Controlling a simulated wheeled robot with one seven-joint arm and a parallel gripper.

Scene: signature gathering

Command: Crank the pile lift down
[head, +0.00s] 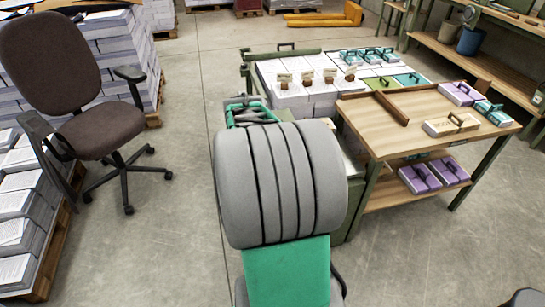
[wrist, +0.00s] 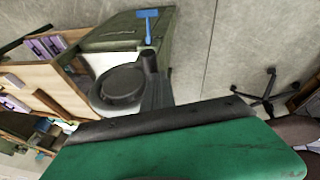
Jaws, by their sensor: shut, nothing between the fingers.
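An upright dark knob (wrist: 149,62) stands at the wheel's edge. My gripper (wrist: 154,80) shows as dark fingers, shut and empty, with the tips close to the knob. I cannot tell whether they touch it. In the head view the machine with paper piles (head: 300,98) stands behind my grey arm. The arm hides the crank and the fingers there.
A wooden-topped table (head: 400,110) with boxed stacks stands right of the machine. A blue T-shaped handle (wrist: 148,20) is on the machine body. An office chair (head: 95,130) and paper pallets (head: 20,220) stand left. The floor between chair and machine is clear.

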